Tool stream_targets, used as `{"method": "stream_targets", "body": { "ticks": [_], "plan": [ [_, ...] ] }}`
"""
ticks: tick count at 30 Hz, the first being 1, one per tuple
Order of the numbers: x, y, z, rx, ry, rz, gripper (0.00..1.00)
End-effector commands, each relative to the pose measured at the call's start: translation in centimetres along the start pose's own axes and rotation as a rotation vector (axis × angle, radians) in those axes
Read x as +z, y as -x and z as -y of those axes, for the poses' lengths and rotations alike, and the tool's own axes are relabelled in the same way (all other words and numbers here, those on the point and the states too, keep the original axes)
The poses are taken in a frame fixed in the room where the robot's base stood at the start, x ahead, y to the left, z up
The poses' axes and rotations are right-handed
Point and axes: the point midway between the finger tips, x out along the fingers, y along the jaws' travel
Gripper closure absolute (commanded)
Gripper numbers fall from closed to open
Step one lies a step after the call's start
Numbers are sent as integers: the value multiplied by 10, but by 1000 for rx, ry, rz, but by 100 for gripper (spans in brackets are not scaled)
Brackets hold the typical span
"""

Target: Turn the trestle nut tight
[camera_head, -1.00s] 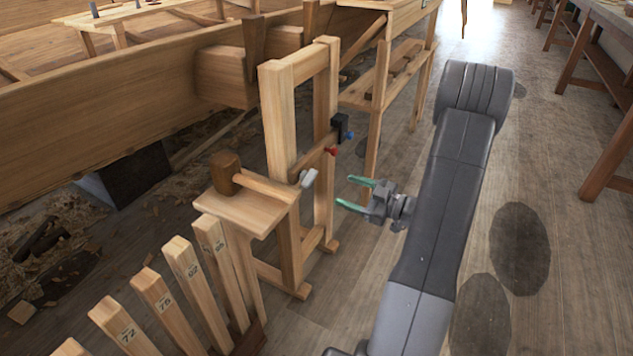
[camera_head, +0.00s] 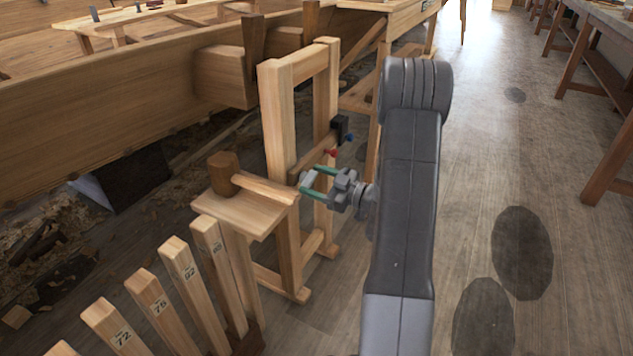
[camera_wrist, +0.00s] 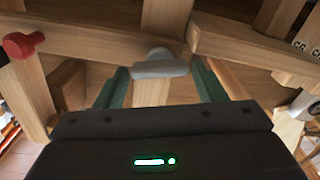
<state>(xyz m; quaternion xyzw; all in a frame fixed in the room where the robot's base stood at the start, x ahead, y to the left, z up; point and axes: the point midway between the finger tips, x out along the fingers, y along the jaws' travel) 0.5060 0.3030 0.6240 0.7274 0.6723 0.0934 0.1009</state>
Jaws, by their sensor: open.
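The trestle nut is a pale grey winged piece (camera_head: 306,179) on the front of the wooden trestle (camera_head: 279,120). In the wrist view the nut (camera_wrist: 160,68) lies crosswise in the middle, between the green fingers. My gripper (camera_head: 311,180) is open, with one finger on each side of the nut. In the wrist view a gap shows between each finger and the nut, and my gripper (camera_wrist: 160,80) holds nothing. The head view shows the fingertips at the nut and partly covering it.
A red knob (camera_head: 333,153) and a blue knob (camera_head: 350,137) sit by a dark clamp block (camera_head: 341,126) on the trestle. A wooden mallet (camera_head: 224,172) lies on the small shelf (camera_head: 240,212). Numbered wooden slats (camera_head: 182,270) stand in front.

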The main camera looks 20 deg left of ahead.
Motion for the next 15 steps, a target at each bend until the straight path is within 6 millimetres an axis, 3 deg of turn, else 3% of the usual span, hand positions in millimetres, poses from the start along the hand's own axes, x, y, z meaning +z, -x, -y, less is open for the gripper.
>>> {"method": "stream_targets", "body": {
  "ticks": [2,7,15],
  "plan": [
    [0,0,0,0,0,0,36],
    [0,0,0,0,0,0,68],
    [-1,0,0,-1,-22,0,68]
  ]
}}
